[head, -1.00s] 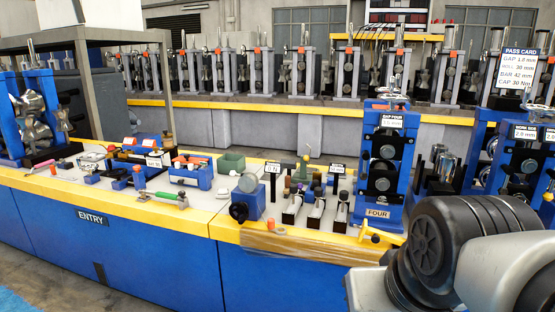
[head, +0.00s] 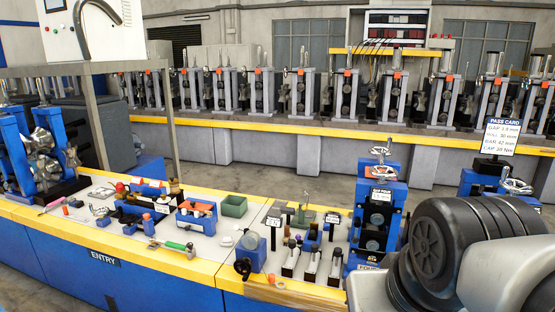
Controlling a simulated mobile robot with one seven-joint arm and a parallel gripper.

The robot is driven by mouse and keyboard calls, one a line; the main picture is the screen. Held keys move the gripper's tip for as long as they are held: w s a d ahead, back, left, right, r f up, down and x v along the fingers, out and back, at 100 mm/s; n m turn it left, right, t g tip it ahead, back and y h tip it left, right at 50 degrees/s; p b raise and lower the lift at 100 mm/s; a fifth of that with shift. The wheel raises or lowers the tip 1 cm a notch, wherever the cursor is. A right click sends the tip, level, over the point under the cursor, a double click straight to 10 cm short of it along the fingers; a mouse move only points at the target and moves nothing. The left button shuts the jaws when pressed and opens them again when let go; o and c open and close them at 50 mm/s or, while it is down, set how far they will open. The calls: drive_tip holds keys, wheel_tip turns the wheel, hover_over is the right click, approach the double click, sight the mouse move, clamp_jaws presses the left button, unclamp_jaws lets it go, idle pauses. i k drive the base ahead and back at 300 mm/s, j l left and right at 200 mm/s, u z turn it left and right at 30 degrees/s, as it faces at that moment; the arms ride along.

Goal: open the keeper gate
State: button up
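I cannot make out for certain which part is the keeper gate. A blue roll stand (head: 361,222), its FOUR plate partly hidden, stands at the right end of the near bench. It has dark rolls (head: 376,220), a gap label and a handwheel (head: 381,150) on top. My arm covers its lower right side. Another blue stand (head: 38,150) with shiny shaped rolls is at the far left of the bench.
The near bench has a yellow edge (head: 170,260) and an ENTRY plate. Blue holders (head: 196,215), a green bin (head: 234,206), a green-handled tool (head: 178,246) and a blue block with a dark knob (head: 250,250) crowd it. A pass card (head: 500,136) stands at right. Floor shows beyond.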

sight(376, 258)
drive_tip(key=z, duration=0.55)
drive_tip(key=i+z, duration=0.2)
drive_tip(key=i, duration=0.2)
drive_tip(key=i+j+z, duration=0.15)
drive_tip(key=i, duration=0.2)
drive_tip(key=i+j+z, duration=0.2)
drive_tip(key=i, duration=0.2)
